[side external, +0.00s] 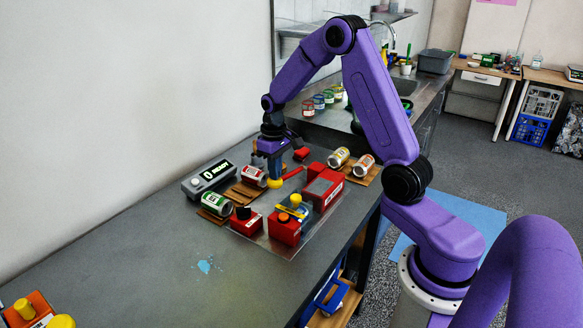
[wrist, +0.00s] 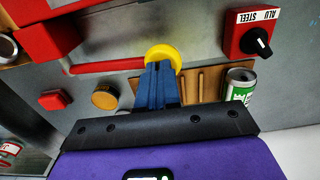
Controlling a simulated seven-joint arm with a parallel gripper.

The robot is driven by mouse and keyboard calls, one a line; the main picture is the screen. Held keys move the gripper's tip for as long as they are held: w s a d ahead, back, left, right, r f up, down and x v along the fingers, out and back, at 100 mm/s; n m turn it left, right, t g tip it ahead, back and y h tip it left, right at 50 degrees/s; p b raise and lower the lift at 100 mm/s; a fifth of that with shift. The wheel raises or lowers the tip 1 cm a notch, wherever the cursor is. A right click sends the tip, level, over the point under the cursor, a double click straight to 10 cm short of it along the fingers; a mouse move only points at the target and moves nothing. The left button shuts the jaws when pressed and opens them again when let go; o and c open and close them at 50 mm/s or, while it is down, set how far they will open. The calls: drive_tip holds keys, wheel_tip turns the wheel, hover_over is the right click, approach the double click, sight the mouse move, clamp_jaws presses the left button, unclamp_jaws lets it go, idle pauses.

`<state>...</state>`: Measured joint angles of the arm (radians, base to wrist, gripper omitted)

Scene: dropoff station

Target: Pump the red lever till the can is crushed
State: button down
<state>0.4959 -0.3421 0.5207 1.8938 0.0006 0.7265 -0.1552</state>
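The red lever (side external: 293,173) is a thin bar with a yellow knob (side external: 275,183) at its end. The lever (wrist: 105,65) and its knob (wrist: 160,52) also show in the wrist view. My gripper (wrist: 160,68) has its blue fingers close together, with the tips over the knob; no clear grip around it shows. In the side view my gripper (side external: 275,172) points down at the knob. The grey display (side external: 208,180) reads "0 READY".
Cans lie on wooden racks left of the lever, one green and white (side external: 217,203) and one red and white (side external: 254,176), and two (side external: 340,157) at the right. A red dial box (wrist: 252,28) is marked ALU STEEL. The front left bench is mostly clear.

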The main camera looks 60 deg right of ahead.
sight(276, 183)
drive_tip(key=shift+s+f, duration=0.1)
drive_tip(key=shift+f, duration=1.1)
drive_tip(key=shift+f, duration=1.15)
drive_tip(key=shift+d+r, duration=0.25)
drive_tip(key=shift+r, duration=1.7)
drive_tip(key=shift+d+r, duration=0.2)
drive_tip(key=shift+r, duration=1.7)
drive_tip(key=shift+f, duration=0.1)
drive_tip(key=shift+a+f, duration=0.2)
drive_tip(key=shift+f, duration=0.45)
drive_tip(key=shift+a+f, duration=0.2)
drive_tip(key=shift+f, duration=0.4)
